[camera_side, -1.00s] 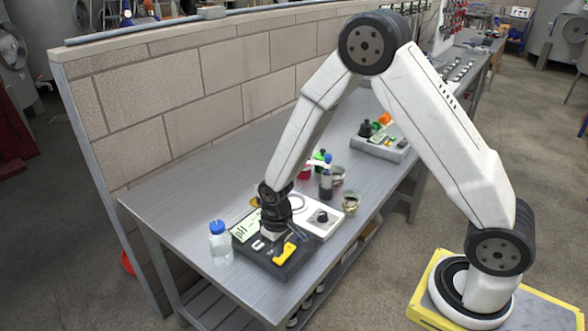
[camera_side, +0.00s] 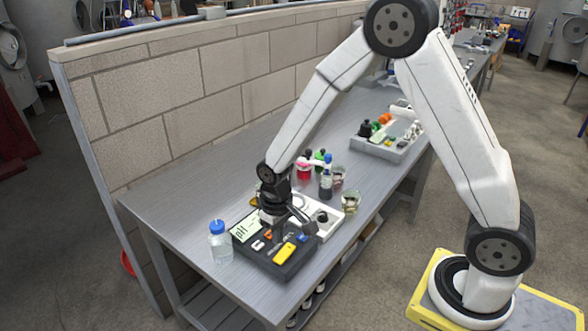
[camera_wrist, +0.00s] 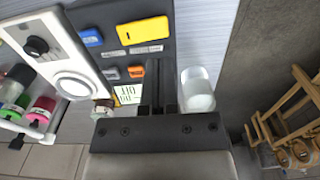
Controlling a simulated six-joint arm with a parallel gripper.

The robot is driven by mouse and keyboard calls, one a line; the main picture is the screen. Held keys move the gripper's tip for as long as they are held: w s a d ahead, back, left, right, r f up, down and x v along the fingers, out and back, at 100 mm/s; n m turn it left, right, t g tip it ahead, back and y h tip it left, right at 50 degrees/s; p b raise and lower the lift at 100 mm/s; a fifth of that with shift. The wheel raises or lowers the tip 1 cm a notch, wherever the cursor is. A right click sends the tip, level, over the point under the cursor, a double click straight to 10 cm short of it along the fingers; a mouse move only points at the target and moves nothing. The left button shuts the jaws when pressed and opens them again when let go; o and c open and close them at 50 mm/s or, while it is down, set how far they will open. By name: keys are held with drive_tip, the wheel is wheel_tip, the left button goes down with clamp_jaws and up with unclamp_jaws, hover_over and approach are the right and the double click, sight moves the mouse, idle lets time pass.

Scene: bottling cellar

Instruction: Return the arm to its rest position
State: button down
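My gripper (camera_side: 279,238) is just above the dark board (camera_side: 262,262) on the grey bench, pointing down. In the wrist view my gripper's two dark fingers (camera_wrist: 158,92) stand a little apart, with a narrow gap and nothing seen between them. The board (camera_wrist: 185,45) also fills the middle of that view. On it lie a yellow piece (camera_side: 284,253), a blue piece (camera_side: 303,238), a small orange piece (camera_wrist: 136,71) and a pale label card (camera_wrist: 127,93). My arm is bent, with its elbow high over the bench.
A clear bottle with a blue cap (camera_side: 220,247) stands left of the board, close to my gripper. A white device (camera_side: 325,222), a dark blue-capped bottle (camera_side: 326,182) and jars (camera_side: 350,201) stand to its right. A grey tray (camera_side: 373,147) lies farther back. A block wall (camera_side: 170,100) runs behind.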

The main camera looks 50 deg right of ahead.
drive_tip(key=shift+s+d+r, duration=0.15)
drive_tip(key=shift+s+r, duration=0.15)
drive_tip(key=shift+r, duration=0.1)
drive_tip(key=s+d+r+t, duration=0.2)
drive_tip(key=s+d+r, duration=0.1)
drive_tip(key=s+r, duration=0.4)
drive_tip(key=shift+s+t, duration=0.3)
drive_tip(key=shift+s, duration=1.25)
